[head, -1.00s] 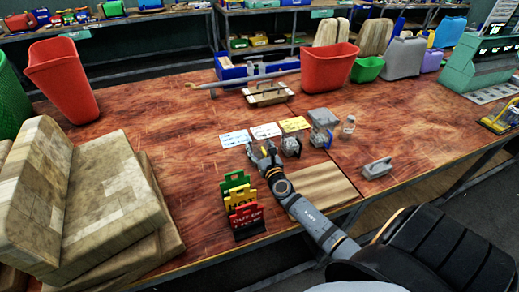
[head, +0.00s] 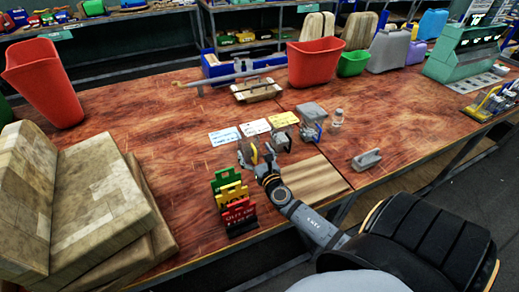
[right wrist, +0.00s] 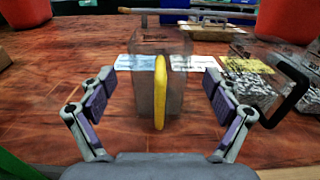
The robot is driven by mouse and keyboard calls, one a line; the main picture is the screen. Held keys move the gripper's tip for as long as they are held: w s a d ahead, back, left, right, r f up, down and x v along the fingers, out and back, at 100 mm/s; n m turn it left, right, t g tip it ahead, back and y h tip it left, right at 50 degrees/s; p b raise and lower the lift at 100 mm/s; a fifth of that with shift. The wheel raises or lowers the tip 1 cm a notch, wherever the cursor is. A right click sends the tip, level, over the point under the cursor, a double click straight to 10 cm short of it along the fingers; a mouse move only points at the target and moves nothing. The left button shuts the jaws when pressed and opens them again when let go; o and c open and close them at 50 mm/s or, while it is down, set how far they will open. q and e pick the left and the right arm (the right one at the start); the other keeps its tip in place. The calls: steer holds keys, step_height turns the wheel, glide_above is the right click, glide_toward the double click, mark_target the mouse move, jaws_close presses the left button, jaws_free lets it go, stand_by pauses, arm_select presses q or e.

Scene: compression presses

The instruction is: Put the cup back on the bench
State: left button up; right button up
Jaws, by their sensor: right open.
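A clear grey cup with a yellow handle (right wrist: 160,95) stands upright between the fingers of my right gripper (right wrist: 160,82) in the right wrist view. The handle faces the wrist. The fingers are spread with a gap on each side of the cup. In the head view the right gripper (head: 256,155) is low over the bench (head: 130,120), in front of the picture cards, and partly hides the cup (head: 246,152). The cup appears to rest on the bench, though its base is not fully clear. My left gripper is not in view.
Two metallic cups stand to the right: one with a dark handle (head: 281,140) and one with a blue handle (head: 310,131). Flat cards (head: 224,136) lie behind. Upright coloured signs (head: 236,205) stand in front, near a wooden board (head: 305,180). The bench's left middle is clear.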

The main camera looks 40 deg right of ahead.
steer(key=b+v, duration=0.1)
steer(key=v, duration=0.6)
steer(key=shift+s, duration=0.2)
